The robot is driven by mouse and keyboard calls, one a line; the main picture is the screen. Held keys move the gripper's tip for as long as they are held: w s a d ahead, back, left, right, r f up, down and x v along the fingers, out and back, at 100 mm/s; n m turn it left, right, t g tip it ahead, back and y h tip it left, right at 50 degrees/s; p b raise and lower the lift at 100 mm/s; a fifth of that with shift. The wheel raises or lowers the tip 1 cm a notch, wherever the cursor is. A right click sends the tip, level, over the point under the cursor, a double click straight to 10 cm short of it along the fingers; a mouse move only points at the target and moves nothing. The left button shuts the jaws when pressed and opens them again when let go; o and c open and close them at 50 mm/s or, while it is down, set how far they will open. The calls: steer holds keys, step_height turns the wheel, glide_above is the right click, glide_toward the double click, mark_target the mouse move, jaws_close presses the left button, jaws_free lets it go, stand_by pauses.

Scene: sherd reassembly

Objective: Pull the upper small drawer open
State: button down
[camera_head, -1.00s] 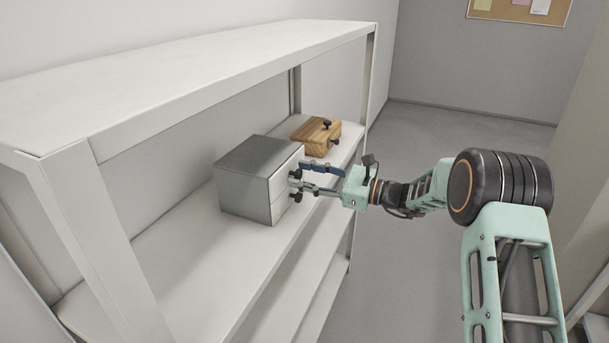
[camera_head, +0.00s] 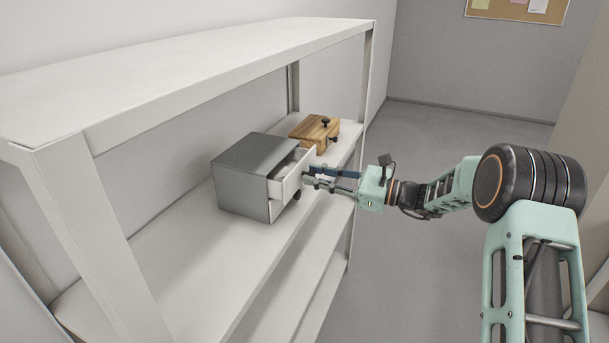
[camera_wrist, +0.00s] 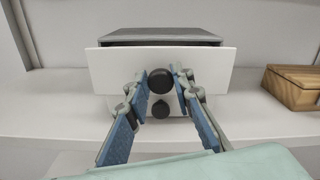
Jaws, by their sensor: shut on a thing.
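The grey drawer box (camera_head: 243,172) stands on the shelf. Its upper small drawer (camera_head: 292,176) is partly open, and its white front also shows in the wrist view (camera_wrist: 118,70). My gripper (camera_head: 310,176) is at that front, with its fingers on either side of the drawer's round dark knob (camera_wrist: 183,76). It is shut on this knob. A second dark knob (camera_wrist: 160,109) shows below, on the lower drawer, whose front is mostly hidden by the upper front and my fingers.
A wooden box (camera_head: 315,133) with dark knobs sits behind the grey box on the same shelf; it shows at the right in the wrist view (camera_wrist: 294,86). A shelf board (camera_head: 180,75) runs above. The aisle floor to the right is clear.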

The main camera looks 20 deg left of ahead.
steer(key=d, duration=0.6)
steer(key=shift+s+d, duration=0.25)
steer(key=shift+d, duration=0.1)
steer(key=c, duration=1.7)
jaws_free()
steer(key=shift+o, duration=0.2)
steer(key=s+d, duration=0.1)
steer(key=d, duration=1.1)
